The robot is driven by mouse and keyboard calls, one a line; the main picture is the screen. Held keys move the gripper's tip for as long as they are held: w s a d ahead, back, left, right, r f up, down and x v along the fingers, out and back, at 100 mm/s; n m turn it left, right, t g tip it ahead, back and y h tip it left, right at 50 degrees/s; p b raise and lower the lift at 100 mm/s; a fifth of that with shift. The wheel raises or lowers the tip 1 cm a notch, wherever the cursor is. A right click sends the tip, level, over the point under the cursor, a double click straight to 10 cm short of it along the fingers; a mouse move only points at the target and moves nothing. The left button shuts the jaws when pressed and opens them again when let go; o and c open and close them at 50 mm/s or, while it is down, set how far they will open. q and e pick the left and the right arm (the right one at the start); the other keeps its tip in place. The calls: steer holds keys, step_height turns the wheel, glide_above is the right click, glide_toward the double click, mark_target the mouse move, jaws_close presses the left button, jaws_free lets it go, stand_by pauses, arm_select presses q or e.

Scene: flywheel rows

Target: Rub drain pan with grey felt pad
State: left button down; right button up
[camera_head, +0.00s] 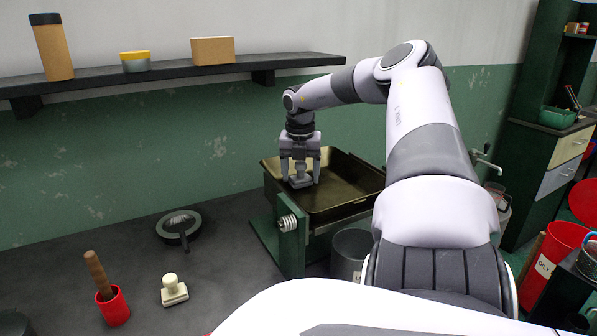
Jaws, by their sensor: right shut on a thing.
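The drain pan (345,172) is a dark brass-coloured rectangular tray, raised on a green stand on the bench. My right gripper (301,178) points down inside the left part of the pan. It is shut on the grey felt pad (300,182), a small grey block low between its fingers. The pad is at or very near the pan's floor; I cannot tell if it touches. My right arm hides part of the pan's right side. My left gripper is not in view.
A cream-handled block (173,290), a red cup (113,306) with a wooden handle, and a round dark dish (178,226) stand on the bench (225,270) at left. A grey bin (350,252) is by the stand. A shelf (170,74) runs above.

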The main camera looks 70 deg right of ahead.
step_height(320, 180, up, 2)
steer(key=shift+d+r, duration=0.15)
steer(key=shift+r, duration=0.05)
steer(key=shift+s+r+p, duration=0.1)
steer(key=shift+r+p, duration=0.2)
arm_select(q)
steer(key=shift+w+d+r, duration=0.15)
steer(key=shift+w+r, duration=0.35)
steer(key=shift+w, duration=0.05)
arm_select(e)
steer(key=shift+r, duration=2.45)
